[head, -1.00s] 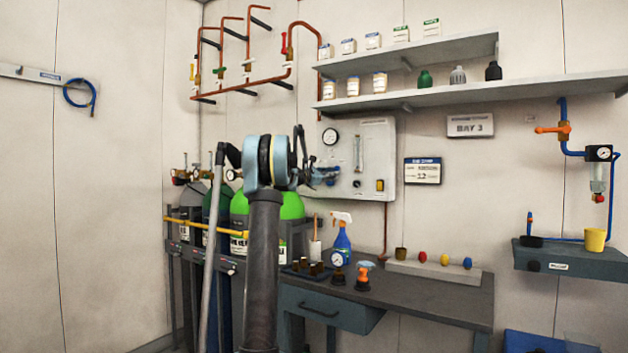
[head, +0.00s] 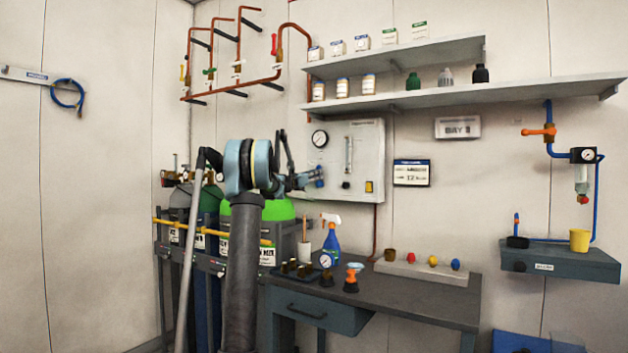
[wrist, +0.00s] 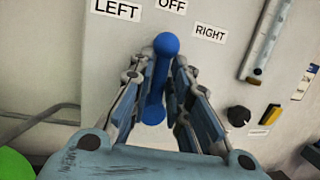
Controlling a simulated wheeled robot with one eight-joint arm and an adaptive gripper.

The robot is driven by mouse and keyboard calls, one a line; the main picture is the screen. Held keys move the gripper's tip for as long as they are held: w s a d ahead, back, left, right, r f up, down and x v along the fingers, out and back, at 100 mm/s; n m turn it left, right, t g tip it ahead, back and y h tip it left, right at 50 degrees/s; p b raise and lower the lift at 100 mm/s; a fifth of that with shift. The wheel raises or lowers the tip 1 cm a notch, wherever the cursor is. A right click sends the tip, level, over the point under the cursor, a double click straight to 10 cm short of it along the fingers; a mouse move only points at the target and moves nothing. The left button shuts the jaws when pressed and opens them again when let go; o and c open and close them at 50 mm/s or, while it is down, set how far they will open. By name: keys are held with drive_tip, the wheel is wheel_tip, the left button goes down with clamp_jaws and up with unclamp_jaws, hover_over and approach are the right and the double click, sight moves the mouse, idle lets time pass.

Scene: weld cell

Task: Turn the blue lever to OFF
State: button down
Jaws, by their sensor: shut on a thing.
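The blue lever (wrist: 160,75) has a round ball end and stands out from a pale grey panel. In the wrist view it points up, in line with the OFF label (wrist: 172,5), between the LEFT label (wrist: 117,9) and the RIGHT label (wrist: 209,33). My gripper (wrist: 158,82) has a finger on each side of the lever and is shut on it below the ball. In the head view, my gripper (head: 306,180) is at the panel's lower left, and a little of the blue lever (head: 320,176) shows at its tips.
The panel (head: 362,142) also carries a gauge (head: 319,139), a flow tube, a black knob (wrist: 239,115) and a yellow switch (wrist: 270,115). A workbench (head: 420,298) with small items is below, and shelves (head: 440,97) are above.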

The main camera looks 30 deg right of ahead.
drive_tip(key=shift+r, duration=0.2)
drive_tip(key=c, duration=1.6)
unclamp_jaws()
drive_tip(key=shift+d+r, duration=0.1)
drive_tip(key=v, duration=1.2)
drive_tip(key=shift+f, duration=0.2)
